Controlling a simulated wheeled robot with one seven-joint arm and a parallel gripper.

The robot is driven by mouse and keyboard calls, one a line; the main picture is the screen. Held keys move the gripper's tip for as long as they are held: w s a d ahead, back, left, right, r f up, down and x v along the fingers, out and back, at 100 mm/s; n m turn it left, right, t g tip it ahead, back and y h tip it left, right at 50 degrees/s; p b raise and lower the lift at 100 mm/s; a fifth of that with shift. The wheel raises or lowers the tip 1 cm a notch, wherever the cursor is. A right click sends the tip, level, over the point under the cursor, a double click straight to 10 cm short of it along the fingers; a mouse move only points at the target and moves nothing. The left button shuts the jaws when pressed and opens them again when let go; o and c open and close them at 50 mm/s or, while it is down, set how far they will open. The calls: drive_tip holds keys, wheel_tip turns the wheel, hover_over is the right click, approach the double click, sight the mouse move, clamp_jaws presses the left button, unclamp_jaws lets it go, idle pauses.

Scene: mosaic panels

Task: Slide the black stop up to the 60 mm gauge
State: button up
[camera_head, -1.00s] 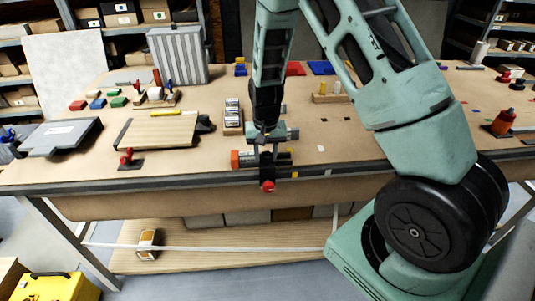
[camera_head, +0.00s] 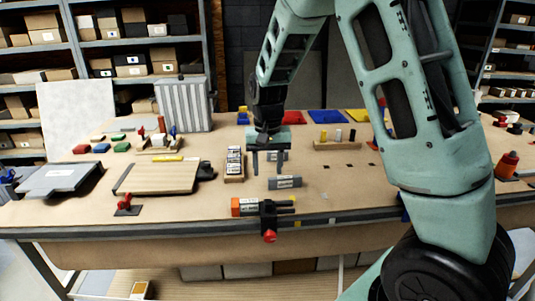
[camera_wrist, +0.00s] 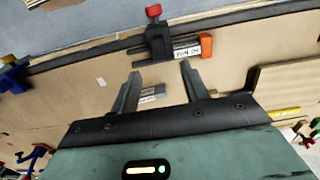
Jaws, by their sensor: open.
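The black stop (camera_head: 268,216), with a red knob (camera_head: 269,236), sits on a rail at the table's front edge. It also shows at the top of the wrist view (camera_wrist: 159,42). A grey gauge with a white label (camera_head: 249,206) lies between the black stop and the orange end block (camera_head: 236,206); its label is too small to read surely. I cannot tell whether stop and gauge touch. My gripper (camera_head: 269,170) is open and empty, above the table behind the stop, fingers pointing down. In the wrist view its fingers (camera_wrist: 160,70) stand well apart.
Two loose grey labelled blocks (camera_head: 285,182) (camera_head: 278,156) lie near my gripper. A wooden holder with labelled blocks (camera_head: 234,165) stands to their left. The tabletop right of the loose blocks looks mostly clear.

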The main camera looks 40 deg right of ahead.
wheel_tip(320, 180, up, 5)
drive_tip(key=shift+b, duration=0.3)
idle(0.4)
